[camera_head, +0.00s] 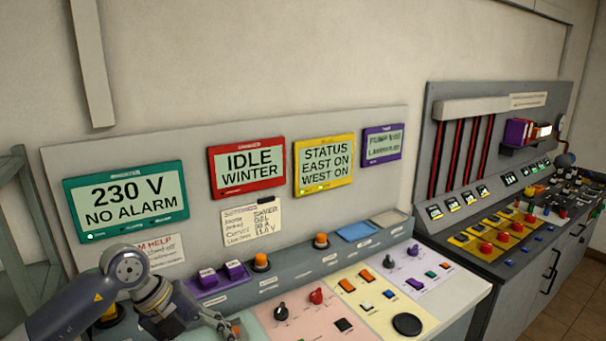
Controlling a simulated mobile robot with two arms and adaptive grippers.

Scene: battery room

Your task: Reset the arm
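My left arm comes in from the lower left, over the left end of the control desk. My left gripper (230,329) is at the bottom edge of the view, low over the desk's front left part. It is small and partly cut off, so I cannot tell whether its fingers are open or shut, or whether they touch anything. My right gripper is not in view. The arm hides part of the desk's left end and part of a paper help note (158,252).
The sloping desk carries a red knob (316,296), a black knob (281,312), purple switches (236,270) and orange buttons (261,261). Displays, including a teal one (126,223), line the back panel. A second console (500,240) stands right. Space above the desk is clear.

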